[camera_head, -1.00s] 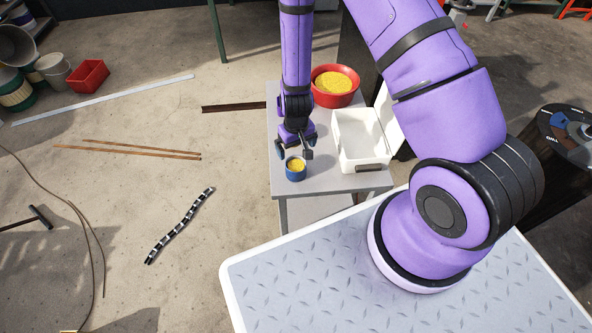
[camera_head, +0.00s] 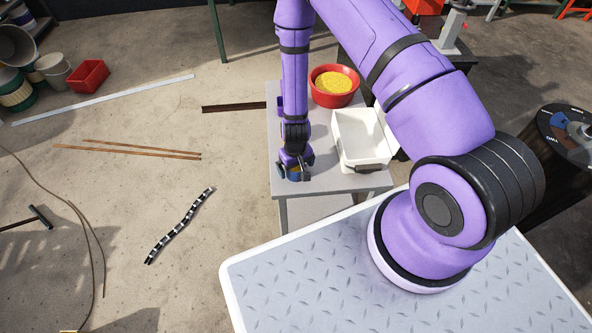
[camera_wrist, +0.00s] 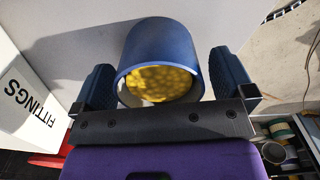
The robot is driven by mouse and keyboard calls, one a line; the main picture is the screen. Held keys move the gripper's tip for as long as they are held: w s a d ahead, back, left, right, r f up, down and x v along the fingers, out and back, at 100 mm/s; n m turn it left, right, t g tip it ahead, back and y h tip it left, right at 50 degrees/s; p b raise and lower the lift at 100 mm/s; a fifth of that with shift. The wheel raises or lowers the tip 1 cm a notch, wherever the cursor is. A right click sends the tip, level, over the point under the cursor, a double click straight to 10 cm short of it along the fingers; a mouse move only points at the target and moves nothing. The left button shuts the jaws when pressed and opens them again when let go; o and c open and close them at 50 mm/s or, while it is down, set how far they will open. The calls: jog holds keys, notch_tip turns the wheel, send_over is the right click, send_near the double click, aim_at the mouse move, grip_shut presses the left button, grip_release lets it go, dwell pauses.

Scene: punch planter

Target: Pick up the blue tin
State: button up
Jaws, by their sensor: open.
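The blue tin (camera_head: 294,174) stands near the front left corner of the grey table, mostly hidden under my gripper in the head view. In the wrist view the blue tin (camera_wrist: 160,48) shows its open mouth with yellow contents inside. My gripper (camera_head: 296,170) is open and low over the tin. In the wrist view my gripper's two dark fingers (camera_wrist: 163,82) stand one on each side of the tin, with a gap visible on both sides.
A white box (camera_head: 362,138) stands right of the tin on the table (camera_head: 325,181); its "FITTINGS" side shows in the wrist view (camera_wrist: 28,100). A red bowl (camera_head: 334,86) of yellow material sits behind.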

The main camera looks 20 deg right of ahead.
jog(key=shift+f, duration=0.75)
jog(key=c, duration=1.1)
jog(key=shift+r, duration=0.15)
